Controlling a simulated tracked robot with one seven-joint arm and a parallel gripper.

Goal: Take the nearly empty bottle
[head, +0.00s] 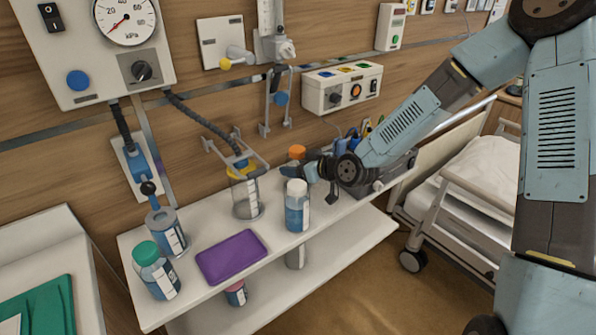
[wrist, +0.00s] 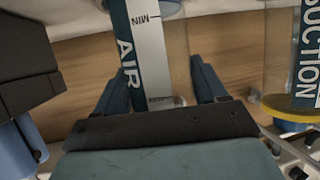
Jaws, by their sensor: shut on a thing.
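My gripper (head: 307,170) reaches in from the right over the white shelf. In the wrist view my gripper (wrist: 165,90) has a clear bottle (wrist: 180,50) between its blue fingers. Its label reads AIR, with a MIN mark, and only a little blue shows past that mark. This looks like the orange-capped bottle (head: 297,152) by the wall in the head view. Its body is mostly hidden there, so I cannot tell whether its base touches the shelf. A white-capped bottle (head: 297,212) with blue liquid stands in front.
A yellow-lidded suction jar (head: 246,198) stands to the left and shows in the wrist view (wrist: 290,50). A purple tray (head: 231,257), green-capped bottle (head: 155,272) and grey-topped bottle (head: 168,232) share the shelf (head: 350,212). A bed (head: 478,205) stands at right.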

